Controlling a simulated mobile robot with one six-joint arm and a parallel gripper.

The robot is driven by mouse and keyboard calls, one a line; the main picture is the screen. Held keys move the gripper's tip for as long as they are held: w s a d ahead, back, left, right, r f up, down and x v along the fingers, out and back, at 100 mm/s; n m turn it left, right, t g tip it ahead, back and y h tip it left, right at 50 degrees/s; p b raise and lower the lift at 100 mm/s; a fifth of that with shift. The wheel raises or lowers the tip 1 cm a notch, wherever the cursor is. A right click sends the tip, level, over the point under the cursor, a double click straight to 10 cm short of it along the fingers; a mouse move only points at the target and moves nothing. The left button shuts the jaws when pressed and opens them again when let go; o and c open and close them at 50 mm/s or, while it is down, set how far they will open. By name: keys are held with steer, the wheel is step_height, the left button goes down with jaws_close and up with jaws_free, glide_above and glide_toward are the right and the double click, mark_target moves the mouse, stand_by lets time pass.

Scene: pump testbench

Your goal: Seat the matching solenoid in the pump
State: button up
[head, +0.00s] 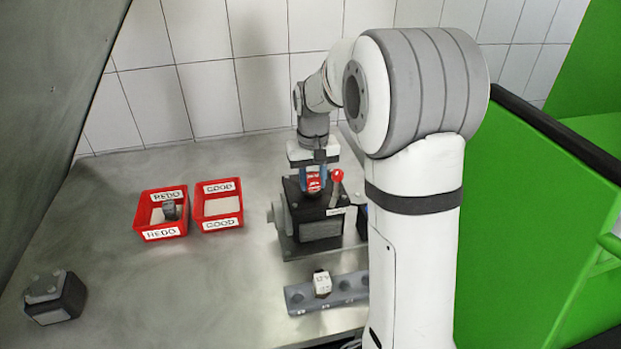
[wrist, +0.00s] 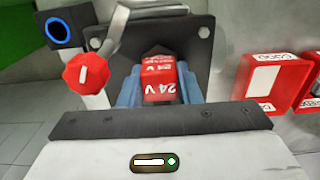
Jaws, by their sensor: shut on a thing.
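My gripper (head: 313,180) is shut on a red solenoid (wrist: 160,82) marked 24 V. The blue fingers sit on both sides of it in the wrist view. The red solenoid also shows in the head view (head: 314,184), at the top of the dark pump (head: 320,228). In the wrist view, the pump's dark plate (wrist: 204,62) lies behind the solenoid. The solenoid's lower end is hidden, so I cannot tell whether it touches the pump or sits in it. A white solenoid (head: 322,283) stands in the grey rack (head: 350,289) in front of the pump.
A red knob (wrist: 86,73) and a blue-ringed dark block (wrist: 60,31) stand close to my gripper. The REDO bin (head: 160,235) holds a dark part; the GOOD bin (head: 219,224) looks empty. A dark block (head: 55,298) lies far left. The table's middle left is clear.

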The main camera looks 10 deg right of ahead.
steer(key=shift+f, duration=0.2)
steer(key=o, duration=0.9)
steer(key=shift+o, duration=0.7)
steer(key=shift+o, duration=1.4)
steer(key=shift+r, duration=0.1)
steer(key=shift+r+p, duration=2.8)
steer(key=shift+r, duration=1.15)
